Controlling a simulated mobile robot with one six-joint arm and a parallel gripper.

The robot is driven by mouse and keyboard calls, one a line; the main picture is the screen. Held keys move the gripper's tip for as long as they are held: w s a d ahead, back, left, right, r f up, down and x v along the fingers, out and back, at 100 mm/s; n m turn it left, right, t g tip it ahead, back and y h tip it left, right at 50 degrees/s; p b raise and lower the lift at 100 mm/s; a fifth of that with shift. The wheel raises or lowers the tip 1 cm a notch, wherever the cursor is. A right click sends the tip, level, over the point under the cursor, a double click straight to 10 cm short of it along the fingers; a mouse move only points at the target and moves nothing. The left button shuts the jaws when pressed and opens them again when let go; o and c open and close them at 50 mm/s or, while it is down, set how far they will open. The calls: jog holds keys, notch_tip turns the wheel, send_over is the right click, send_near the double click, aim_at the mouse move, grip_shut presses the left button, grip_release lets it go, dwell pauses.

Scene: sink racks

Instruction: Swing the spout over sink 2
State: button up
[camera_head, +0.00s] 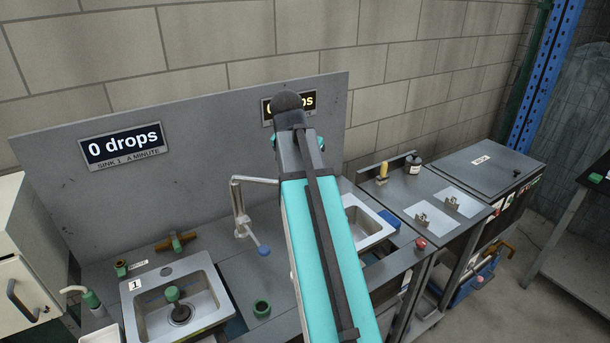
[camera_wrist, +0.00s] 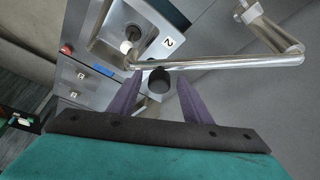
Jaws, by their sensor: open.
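The metal spout (camera_head: 254,180) rises from a post between the sinks and runs right until my arm hides it. In the wrist view the spout (camera_wrist: 230,62) crosses in front of my fingers, its left end by the edge of sink 2 (camera_wrist: 183,20). A dark round knob (camera_wrist: 160,80) shows at the pipe between my fingertips. My gripper (camera_wrist: 158,88) is open, with a purple finger on either side of the knob; contact cannot be told. Sink 2 (camera_head: 352,203) is partly hidden by my arm in the head view, which also hides my gripper.
Sink 1 (camera_head: 208,286) holds a green-topped plug at the left. A blue-ended lever (camera_head: 263,251) sticks out from the post. A grey backboard (camera_head: 210,112) stands behind.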

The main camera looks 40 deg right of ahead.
jog(key=b+v, duration=0.3)
jog(key=v, duration=1)
jog(key=shift+r, duration=0.1)
dwell(0.8)
